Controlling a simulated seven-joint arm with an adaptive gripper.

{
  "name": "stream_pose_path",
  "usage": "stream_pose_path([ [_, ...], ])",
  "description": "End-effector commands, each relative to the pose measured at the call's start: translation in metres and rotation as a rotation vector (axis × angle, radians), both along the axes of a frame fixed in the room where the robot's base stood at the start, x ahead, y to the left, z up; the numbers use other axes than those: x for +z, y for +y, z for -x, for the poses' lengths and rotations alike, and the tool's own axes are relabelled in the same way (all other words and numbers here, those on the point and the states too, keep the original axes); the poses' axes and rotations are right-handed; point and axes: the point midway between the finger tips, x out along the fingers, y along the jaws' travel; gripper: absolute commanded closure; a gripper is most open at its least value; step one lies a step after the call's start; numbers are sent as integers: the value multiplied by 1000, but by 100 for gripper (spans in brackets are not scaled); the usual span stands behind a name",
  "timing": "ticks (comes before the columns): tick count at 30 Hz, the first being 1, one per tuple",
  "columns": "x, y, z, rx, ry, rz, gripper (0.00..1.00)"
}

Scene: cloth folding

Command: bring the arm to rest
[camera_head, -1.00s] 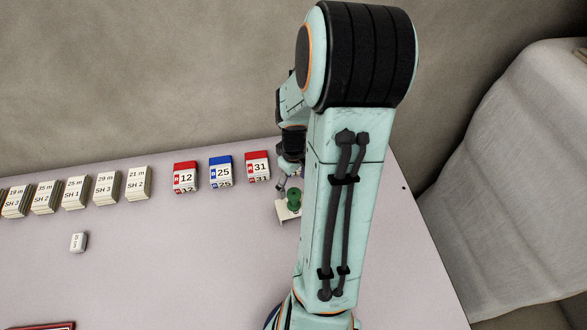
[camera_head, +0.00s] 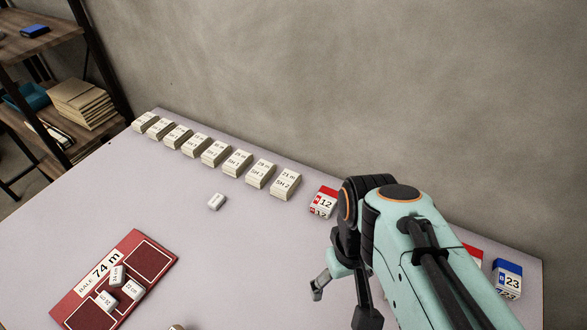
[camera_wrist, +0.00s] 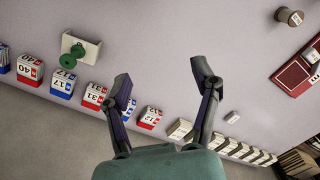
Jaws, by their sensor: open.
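My arm (camera_head: 430,235) reaches in from the lower right of the head view, over the table (camera_head: 200,262). My gripper (camera_head: 343,300) hangs over the table with its fingers apart. In the wrist view my gripper (camera_wrist: 161,78) is wide open, with only bare tabletop between its fingertips. The arm hides part of the row of red and blue blocks.
White labelled stacks (camera_head: 238,163) line the back edge beside a red block (camera_head: 322,201). A red mat (camera_head: 75,300) marked 74 m bears several small tags. A green knob (camera_wrist: 68,61) sits by a white holder (camera_wrist: 82,46). The table's middle is mostly clear.

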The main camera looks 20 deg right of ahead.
Motion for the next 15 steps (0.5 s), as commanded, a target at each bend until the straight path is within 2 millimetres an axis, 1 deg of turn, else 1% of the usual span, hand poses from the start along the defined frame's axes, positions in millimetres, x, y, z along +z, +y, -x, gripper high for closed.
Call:
stream_pose_path([
  [1, 4, 16, 10, 37, -9, -10, 38],
  [3, 5, 30, 24, 61, -6, -25, 38],
  [6, 6, 40, 37, 84, -1, -40, 38],
  [9, 7, 44, 41, 89, 2, -45, 38],
  [15, 7, 44, 41, 88, 2, -45, 38],
])
